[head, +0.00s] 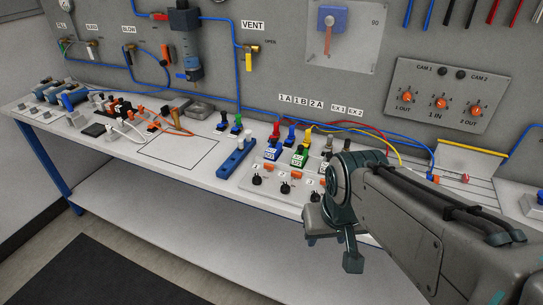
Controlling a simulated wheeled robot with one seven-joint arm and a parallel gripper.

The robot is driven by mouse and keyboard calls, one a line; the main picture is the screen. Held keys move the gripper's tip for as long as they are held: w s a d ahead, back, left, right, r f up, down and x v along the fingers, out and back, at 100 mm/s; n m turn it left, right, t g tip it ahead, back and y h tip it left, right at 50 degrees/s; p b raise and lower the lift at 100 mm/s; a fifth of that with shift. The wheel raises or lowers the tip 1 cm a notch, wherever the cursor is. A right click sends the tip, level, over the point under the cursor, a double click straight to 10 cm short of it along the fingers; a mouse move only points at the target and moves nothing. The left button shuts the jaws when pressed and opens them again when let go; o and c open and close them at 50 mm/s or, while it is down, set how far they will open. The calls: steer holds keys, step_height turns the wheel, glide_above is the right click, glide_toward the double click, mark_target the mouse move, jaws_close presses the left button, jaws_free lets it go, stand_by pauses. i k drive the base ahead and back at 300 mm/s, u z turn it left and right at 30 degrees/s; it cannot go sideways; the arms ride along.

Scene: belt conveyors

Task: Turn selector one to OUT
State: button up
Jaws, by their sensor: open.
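A grey panel (402,72) on the back wall carries three orange knobs. The left knob (407,97) is above a "1 OUT" label, the middle knob (440,103) above "1 IN", and the right knob (474,111) above "2 OUT". Small digits surround each knob; their pointer directions are too small to read. On the bench, a light control plate (245,185) also carries several black knobs, including one at its left (257,181). Which knob is selector one is not clear. My gripper (336,245) is open and empty, in front of the bench, apart from both panels. My arm hides the plate's right end.
Colored plug blocks (299,155) stand behind the control plate, with hoses running along the wall. A blue block (236,158) lies left of the plate. An outlined bench area (178,152) is mostly clear. The bench's front edge is near my gripper.

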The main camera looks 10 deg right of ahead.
mark_target(257, 181)
steer(key=z, duration=1.95)
steer(key=k, duration=0.8)
steer(key=u, duration=1.4)
steer(key=i, duration=0.5)
steer(key=u, duration=0.05)
